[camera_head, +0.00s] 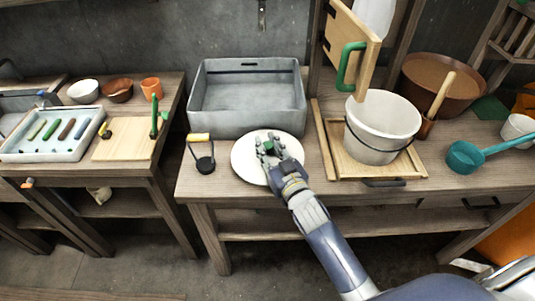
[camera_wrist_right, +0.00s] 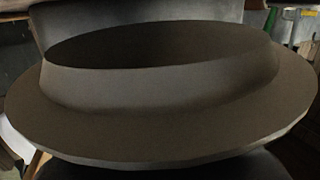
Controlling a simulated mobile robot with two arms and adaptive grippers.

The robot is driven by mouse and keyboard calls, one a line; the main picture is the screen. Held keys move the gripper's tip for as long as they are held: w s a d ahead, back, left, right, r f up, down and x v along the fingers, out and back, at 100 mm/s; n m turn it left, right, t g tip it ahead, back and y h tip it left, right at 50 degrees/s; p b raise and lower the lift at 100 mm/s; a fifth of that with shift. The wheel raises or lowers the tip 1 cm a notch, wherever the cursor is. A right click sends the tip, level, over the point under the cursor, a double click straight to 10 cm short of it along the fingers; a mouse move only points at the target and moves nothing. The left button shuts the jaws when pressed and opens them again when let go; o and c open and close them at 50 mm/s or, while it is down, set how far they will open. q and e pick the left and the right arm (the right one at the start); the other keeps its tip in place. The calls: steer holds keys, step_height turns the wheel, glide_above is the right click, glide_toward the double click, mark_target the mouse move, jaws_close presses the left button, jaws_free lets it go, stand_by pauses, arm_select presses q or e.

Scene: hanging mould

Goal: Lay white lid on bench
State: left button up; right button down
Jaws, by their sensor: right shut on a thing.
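The white lid (camera_head: 244,161) is a round disc at the front middle of the bench (camera_head: 225,190), in front of the grey tub. My right gripper (camera_head: 268,150) is over the lid's middle and shut on it; the hand hides the grip point. In the right wrist view the lid (camera_wrist_right: 160,125) fills most of the picture, dark in shade, with a wide flat rim and a raised ring. I cannot tell whether the lid touches the bench. My left gripper is not in view.
A grey tub (camera_head: 247,119) stands behind the lid. A black tool with a yellow handle (camera_head: 199,137) is close on its left. A white bucket (camera_head: 373,152) on a wooden tray (camera_head: 325,150) is to its right. A hanging board with a green handle (camera_head: 346,68) is above the bucket.

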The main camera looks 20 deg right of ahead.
mark_target(268, 153)
steer(key=shift+f, duration=1.65)
steer(key=shift+f, duration=0.1)
steer(key=c, duration=1.3)
jaws_free()
steer(key=shift+f, duration=0.1)
steer(key=shift+c, duration=0.2)
steer(key=shift+s+r, duration=0.1)
steer(key=shift+r, duration=0.15)
steer(key=s, duration=0.3)
steer(key=s+d, duration=0.1)
steer(key=s, duration=0.3)
steer(key=s+b, duration=0.1)
steer(key=s, duration=0.2)
steer(key=shift+s+d+f, duration=0.1)
steer(key=shift+s+d, duration=0.05)
steer(key=shift+s, duration=0.8)
